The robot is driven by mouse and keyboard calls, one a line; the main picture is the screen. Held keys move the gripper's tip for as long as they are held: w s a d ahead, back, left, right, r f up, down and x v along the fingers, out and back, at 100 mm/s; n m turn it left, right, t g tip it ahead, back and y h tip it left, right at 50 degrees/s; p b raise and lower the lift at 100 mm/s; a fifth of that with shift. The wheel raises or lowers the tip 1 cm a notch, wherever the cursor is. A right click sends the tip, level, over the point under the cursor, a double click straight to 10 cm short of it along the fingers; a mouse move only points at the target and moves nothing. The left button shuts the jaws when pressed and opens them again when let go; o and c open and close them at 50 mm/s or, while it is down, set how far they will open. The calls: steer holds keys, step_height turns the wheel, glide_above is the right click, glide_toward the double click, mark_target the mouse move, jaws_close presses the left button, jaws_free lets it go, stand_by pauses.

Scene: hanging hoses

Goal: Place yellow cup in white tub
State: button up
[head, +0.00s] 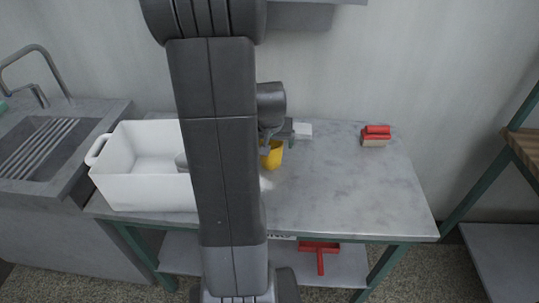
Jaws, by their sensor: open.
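The yellow cup (274,157) is on the grey table, just right of my arm, with its left side partly hidden. My gripper (267,148) is at the cup, with a finger in front of its upper left part. The gripper is open; I cannot tell whether its fingers touch the cup. The white tub (141,190) stands at the left end of the table, and my arm hides its right side. Its inside looks mostly empty, with a grey thing (181,161) partly seen at the arm's edge.
A red-topped brush (376,136) stands at the table's back right. The grey table (345,190) is clear between cup and brush. A sink (40,150) with a faucet adjoins at left. A red dustpan (320,249) lies on the lower shelf. A wooden-topped shelf stands at right.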

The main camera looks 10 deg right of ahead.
mark_target(273, 162)
steer(key=shift+x, duration=3.2)
steer(key=shift+a, duration=0.15)
steer(key=c, duration=1.1)
steer(key=shift+c, duration=0.2)
